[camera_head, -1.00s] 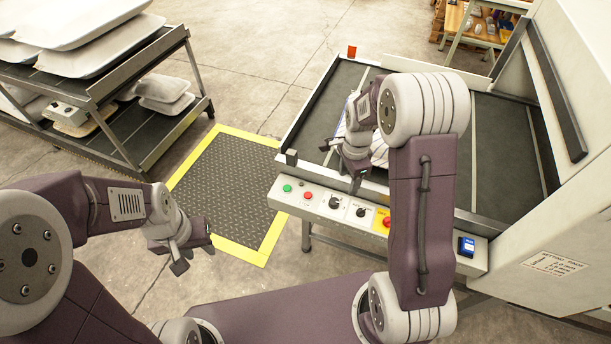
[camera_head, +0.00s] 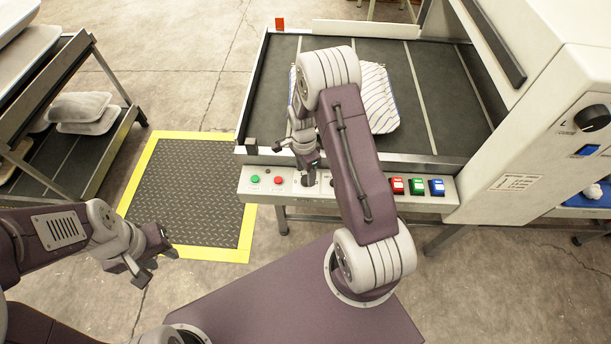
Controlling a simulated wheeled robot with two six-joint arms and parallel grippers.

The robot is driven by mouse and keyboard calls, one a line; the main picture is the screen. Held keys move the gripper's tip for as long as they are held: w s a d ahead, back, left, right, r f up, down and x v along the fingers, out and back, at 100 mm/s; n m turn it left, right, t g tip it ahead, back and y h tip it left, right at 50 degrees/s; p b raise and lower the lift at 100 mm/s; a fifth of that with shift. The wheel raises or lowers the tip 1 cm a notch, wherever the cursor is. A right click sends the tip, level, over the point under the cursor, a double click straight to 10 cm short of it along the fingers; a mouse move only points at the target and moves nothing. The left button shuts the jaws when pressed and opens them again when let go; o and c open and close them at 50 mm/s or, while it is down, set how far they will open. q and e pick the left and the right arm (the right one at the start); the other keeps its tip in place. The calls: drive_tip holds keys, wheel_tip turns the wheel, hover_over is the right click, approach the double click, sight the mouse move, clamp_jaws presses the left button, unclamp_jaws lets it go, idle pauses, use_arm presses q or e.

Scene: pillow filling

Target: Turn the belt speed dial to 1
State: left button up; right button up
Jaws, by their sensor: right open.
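The control panel (camera_head: 265,196) runs along the front of the belt machine, with a green button (camera_head: 255,179) and a red button (camera_head: 278,180) at its left end. Just right of them is the dial area, mostly hidden by my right gripper and forearm; I cannot read any dial setting there. My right gripper (camera_head: 294,163) is open, over the panel's back edge near that area, with its fingers pointing down. Whether it touches a dial I cannot tell. My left gripper (camera_head: 156,266) is open and empty, low over the floor at left.
A large black dial (camera_head: 592,118) is on the white machine housing (camera_head: 515,170) at right. Red, green and blue switches (camera_head: 417,187) sit on the panel's right part. A striped pillow (camera_head: 378,95) lies on the dark belt (camera_head: 435,75). A rack (camera_head: 95,165) stands at left, beside a yellow-edged mat (camera_head: 190,195).

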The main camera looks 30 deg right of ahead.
wheel_tip(320, 180, down, 2)
drive_tip(key=shift+s+f, duration=0.1)
drive_tip(key=shift+s, duration=0.05)
clamp_jaws()
